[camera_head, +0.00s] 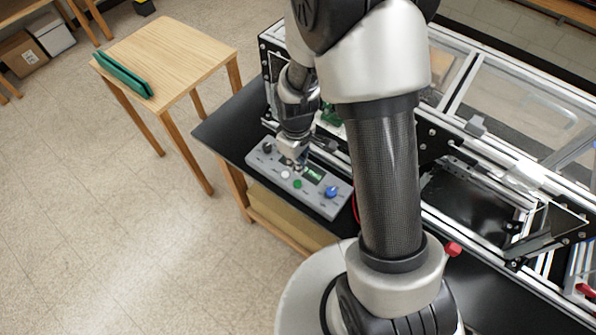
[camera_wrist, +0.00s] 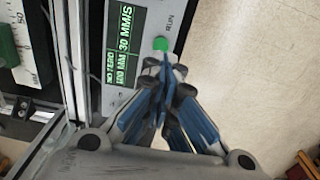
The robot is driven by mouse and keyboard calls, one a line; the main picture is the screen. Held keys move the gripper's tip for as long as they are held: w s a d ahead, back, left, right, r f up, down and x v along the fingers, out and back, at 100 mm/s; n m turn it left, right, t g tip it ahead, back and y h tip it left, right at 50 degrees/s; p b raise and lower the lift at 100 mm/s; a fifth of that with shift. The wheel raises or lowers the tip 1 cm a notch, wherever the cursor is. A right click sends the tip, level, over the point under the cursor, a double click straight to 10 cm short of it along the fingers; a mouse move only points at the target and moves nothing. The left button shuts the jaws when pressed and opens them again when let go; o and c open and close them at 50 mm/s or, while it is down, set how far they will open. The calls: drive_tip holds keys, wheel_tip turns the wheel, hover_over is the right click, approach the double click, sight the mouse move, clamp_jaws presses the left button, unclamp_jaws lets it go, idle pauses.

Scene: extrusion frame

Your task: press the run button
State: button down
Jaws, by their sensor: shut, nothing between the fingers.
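The run button is a green round button beside the printed word RUN in the wrist view (camera_wrist: 160,44). It also shows on the front part of the grey control box in the head view (camera_head: 297,184). My gripper (camera_wrist: 165,62) is shut and empty, its blue-padded fingers closed together. In the wrist view its tips appear just below the green button. In the head view my gripper (camera_head: 298,166) is over the box, pointing down, behind the green button. I cannot tell whether the tips touch the panel.
The grey control box (camera_head: 263,160) also carries a white button (camera_head: 285,175), a blue knob (camera_head: 331,192) and a lit green display (camera_wrist: 124,45). It lies on a black bench top beside the extrusion frame (camera_head: 470,185). A wooden stool (camera_head: 180,50) stands at left.

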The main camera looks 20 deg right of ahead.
drive_tip(key=r, duration=0.5)
drive_tip(key=shift+w+r+p, duration=0.15)
drive_tip(key=shift+w+p, duration=0.1)
drive_tip(key=shift+p, duration=0.05)
drive_tip(key=s+r+m+t+b, duration=0.2)
drive_tip(key=s+r+m+b, duration=0.1)
drive_tip(key=s+r+b, duration=0.5)
drive_tip(key=s+r+m+t+b, duration=0.2)
drive_tip(key=s+m+b, duration=0.2)
drive_tip(key=s, duration=0.6)
drive_tip(key=shift+d+r, duration=0.4)
drive_tip(key=shift+d, duration=0.05)
